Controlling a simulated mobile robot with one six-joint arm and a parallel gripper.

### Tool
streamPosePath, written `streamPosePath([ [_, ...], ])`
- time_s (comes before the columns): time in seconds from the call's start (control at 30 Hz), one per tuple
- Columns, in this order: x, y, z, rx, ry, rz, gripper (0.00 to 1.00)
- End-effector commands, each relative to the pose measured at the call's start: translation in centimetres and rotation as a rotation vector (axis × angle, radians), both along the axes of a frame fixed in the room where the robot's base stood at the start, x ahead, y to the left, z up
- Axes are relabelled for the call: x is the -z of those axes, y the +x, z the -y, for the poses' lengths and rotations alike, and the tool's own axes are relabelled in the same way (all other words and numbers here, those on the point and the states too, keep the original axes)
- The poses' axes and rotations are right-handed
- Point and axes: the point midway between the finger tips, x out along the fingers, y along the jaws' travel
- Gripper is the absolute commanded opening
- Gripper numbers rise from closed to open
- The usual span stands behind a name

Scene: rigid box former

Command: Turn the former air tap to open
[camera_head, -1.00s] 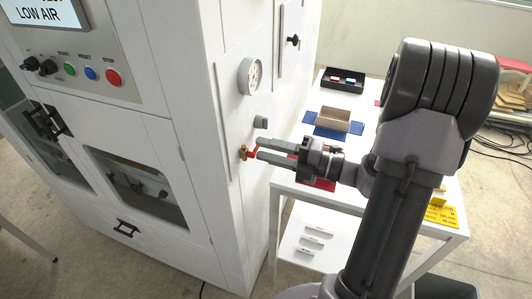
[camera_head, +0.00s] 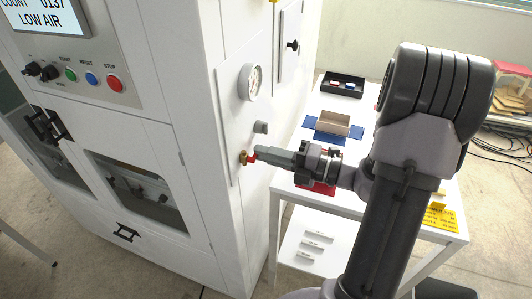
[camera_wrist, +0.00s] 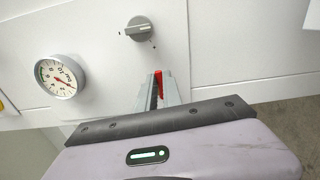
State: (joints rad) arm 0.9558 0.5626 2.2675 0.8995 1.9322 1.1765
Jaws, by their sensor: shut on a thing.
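The former air tap has a brass body (camera_head: 245,158) on the side panel of the white machine and a red lever. In the wrist view the red lever (camera_wrist: 159,86) shows between the fingertips of my gripper (camera_wrist: 160,92). My gripper (camera_head: 262,154) is shut on the red lever, with its fingers pointing left at the panel in the head view. The fingers hide most of the lever. The screen (camera_head: 42,14) on the machine front reads LOW AIR.
A pressure gauge (camera_head: 250,82) and a grey knob (camera_head: 261,127) sit above the tap. A white table (camera_head: 400,235) stands right of the machine, bearing a cardboard box (camera_head: 333,122) on a blue mat and a black tray (camera_head: 343,84). A red patch lies below my gripper.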

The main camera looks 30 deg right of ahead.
Motion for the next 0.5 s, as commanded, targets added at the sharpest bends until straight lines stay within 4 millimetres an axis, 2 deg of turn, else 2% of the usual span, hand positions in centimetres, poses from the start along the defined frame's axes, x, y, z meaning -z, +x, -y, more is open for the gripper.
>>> streamPosePath([
  [0.5, -1.2, -0.3, -0.3, -0.001, -0.350, 0.272, 0.00],
])
